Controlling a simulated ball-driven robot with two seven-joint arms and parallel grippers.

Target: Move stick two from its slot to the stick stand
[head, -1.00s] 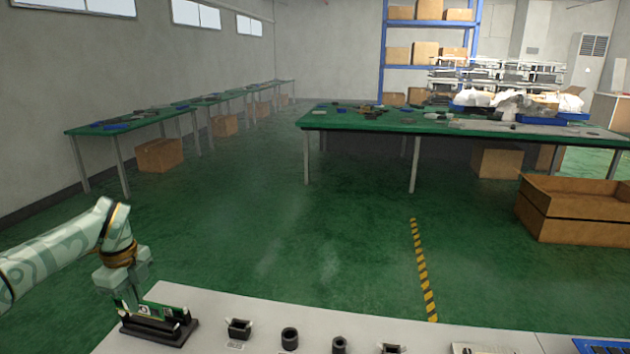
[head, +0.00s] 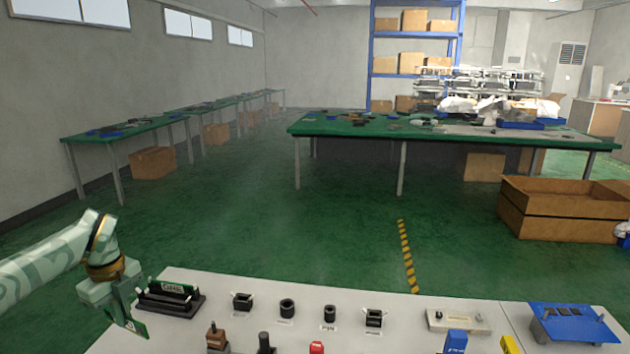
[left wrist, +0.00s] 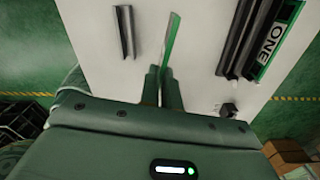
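My left gripper (head: 122,308) is shut on a thin green stick (head: 134,327), which I take to be stick two, at the left end of the white table. In the left wrist view the stick (left wrist: 171,42) stands edge-on between the closed fingers (left wrist: 162,84). The black slot holder (head: 172,304) is just right of the gripper and holds a stick marked ONE (left wrist: 273,42). A narrow black channel-shaped piece (left wrist: 123,33), perhaps the stick stand, lies left of the held stick, apart from it. My right gripper is out of view.
The white table (head: 205,287) carries several black sockets (head: 287,308), a brown-knobbed lever (head: 216,338), a red knob (head: 316,348), and a blue fixture (head: 568,322) at the right.

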